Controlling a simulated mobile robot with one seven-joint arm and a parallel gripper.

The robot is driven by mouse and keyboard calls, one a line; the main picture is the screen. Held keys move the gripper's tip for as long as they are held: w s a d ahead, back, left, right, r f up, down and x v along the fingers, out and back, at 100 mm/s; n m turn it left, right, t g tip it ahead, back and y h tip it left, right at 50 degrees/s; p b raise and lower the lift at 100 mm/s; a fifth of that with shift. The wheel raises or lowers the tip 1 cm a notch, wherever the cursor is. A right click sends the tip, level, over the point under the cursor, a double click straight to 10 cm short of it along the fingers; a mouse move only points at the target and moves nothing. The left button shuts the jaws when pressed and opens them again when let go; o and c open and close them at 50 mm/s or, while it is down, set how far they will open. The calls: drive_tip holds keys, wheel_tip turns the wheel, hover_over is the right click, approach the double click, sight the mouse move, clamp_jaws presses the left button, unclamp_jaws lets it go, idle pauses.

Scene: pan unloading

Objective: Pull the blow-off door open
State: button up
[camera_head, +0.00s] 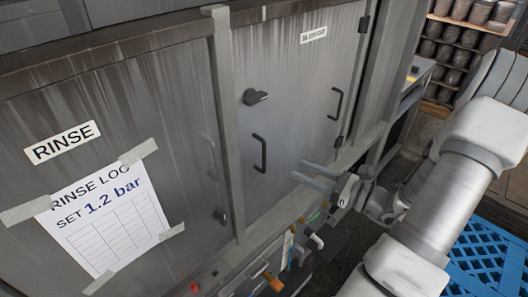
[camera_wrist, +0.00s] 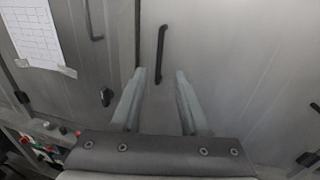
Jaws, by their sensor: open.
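The grey metal door (camera_head: 300,80) right of the post looks shut. Its small label (camera_head: 313,35) is too small to read surely. A black bar handle (camera_head: 260,152) is low on its left side; a second handle (camera_head: 336,103) is at its right. A dark knob-like latch (camera_head: 255,97) sits above the left handle. My gripper (camera_head: 302,171) is open and empty, right of and below the left handle in the head view. In the wrist view, a black handle (camera_wrist: 161,55) stands upright ahead, between the lines of my gripper's (camera_wrist: 160,76) fingers, apparently apart from them.
The rinse panel (camera_head: 190,110) to the left carries a RINSE label (camera_head: 63,143) and a taped log sheet (camera_head: 105,215). Coloured controls (camera_head: 272,281) stick out below the doors. A blue grated pallet (camera_head: 485,255) and a rack of pans (camera_head: 455,55) are at the right.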

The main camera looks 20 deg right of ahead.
sight(264, 154)
drive_tip(key=p+x, duration=0.1)
drive_tip(key=x, duration=1.1)
drive_tip(key=shift+w+a+p, duration=0.15)
drive_tip(key=shift+a+p, duration=0.05)
drive_tip(key=shift+p, duration=0.15)
clamp_jaws()
idle(0.7)
